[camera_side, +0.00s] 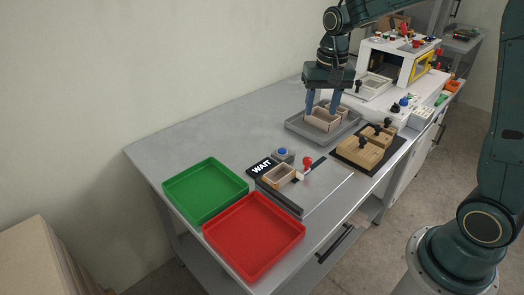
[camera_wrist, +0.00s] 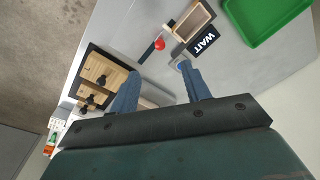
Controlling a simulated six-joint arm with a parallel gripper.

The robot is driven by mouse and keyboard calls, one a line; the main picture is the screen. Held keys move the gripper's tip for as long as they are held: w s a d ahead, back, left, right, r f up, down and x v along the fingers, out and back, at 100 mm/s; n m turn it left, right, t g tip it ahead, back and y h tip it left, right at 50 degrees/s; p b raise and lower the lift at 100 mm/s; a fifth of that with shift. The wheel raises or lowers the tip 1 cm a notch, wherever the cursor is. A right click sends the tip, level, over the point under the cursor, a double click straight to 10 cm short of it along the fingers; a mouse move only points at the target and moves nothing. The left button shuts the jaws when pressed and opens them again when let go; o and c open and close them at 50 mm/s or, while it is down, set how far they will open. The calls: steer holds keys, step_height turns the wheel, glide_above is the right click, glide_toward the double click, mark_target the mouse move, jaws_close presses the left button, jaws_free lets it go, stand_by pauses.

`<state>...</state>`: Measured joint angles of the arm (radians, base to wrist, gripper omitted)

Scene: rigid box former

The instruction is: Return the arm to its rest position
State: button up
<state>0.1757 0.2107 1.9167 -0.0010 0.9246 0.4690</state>
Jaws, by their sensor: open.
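My gripper (camera_side: 321,110) is open, its two blue fingers pointing down over the grey tray (camera_side: 296,128). An open beige box (camera_side: 322,122) stands in that tray just below the fingertips; whether a finger touches it is not clear. Another box (camera_side: 342,110) is partly hidden behind the fingers. In the wrist view my gripper (camera_wrist: 160,72) shows its fingers spread apart, with the tray area mostly hidden behind the finger mount.
A green tray (camera_side: 205,190) and a red tray (camera_side: 254,235) lie at the near left. Between them and my gripper are a WAIT sign (camera_side: 262,167), a small open box (camera_side: 280,175) and a red-knobbed lever (camera_side: 307,163). Wooden formers (camera_side: 362,150) stand right; a white machine (camera_side: 392,62) stands behind.

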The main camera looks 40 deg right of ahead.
steer(key=s+a+r+n+t, duration=0.1)
steer(key=s+a+r+n, duration=0.1)
steer(key=s, duration=0.5)
steer(key=s+a+r+n+t, duration=0.2)
steer(key=s+n, duration=0.1)
steer(key=s, duration=0.4)
steer(key=s+a+r+n+t, duration=0.1)
steer(key=s+a+r+n, duration=0.1)
steer(key=s, duration=0.6)
steer(key=shift+a+r+t, duration=0.3)
steer(key=shift+a+r, duration=0.2)
steer(key=shift+r, duration=0.1)
